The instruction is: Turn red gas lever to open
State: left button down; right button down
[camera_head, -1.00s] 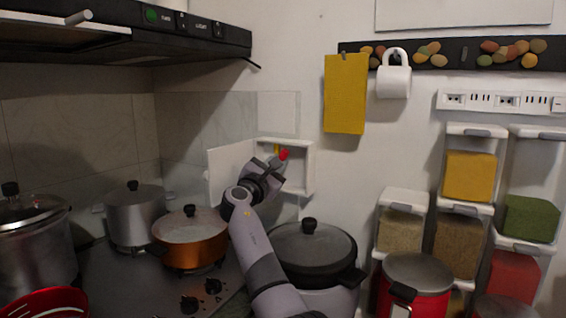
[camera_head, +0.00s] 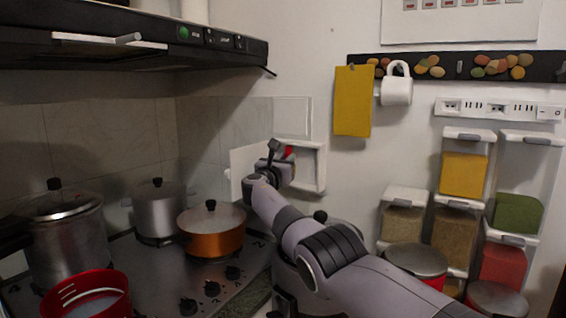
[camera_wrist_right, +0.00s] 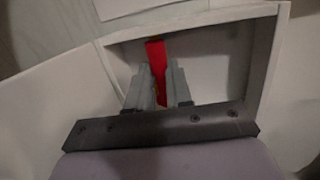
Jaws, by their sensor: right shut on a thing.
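The red lever (camera_head: 289,151) is inside a white open wall box (camera_head: 321,168), mostly hidden behind my right gripper (camera_head: 276,160) in the head view. In the right wrist view, the red lever (camera_wrist_right: 156,58) stands between the two grey fingers of my right gripper (camera_wrist_right: 161,80). The fingers are shut on it, and its upper end sticks out past them. The box's rim (camera_wrist_right: 271,45) surrounds the gripper in that view. My left gripper does not show.
The box's white door (camera_head: 247,168) stands open to the left. An orange pot (camera_head: 212,240) and metal pots are on the stove at left. A yellow cloth (camera_head: 352,100) and a white mug (camera_head: 396,88) hang at right, above spice dispensers (camera_head: 464,175).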

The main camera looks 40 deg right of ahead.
jog(key=shift+w+a+f+n, duration=0.1)
jog(key=shift+n, duration=0.5)
jog(key=c, duration=1)
grip_release()
jog(key=shift+w, duration=0.1)
jog(key=shift+c, duration=0.2)
jog(key=shift+a, duration=0.15)
jog(key=r+v, duration=0.1)
jog(key=v, duration=0.5)
jog(key=shift+s+a+f, duration=0.35)
jog(key=shift+f, duration=0.1)
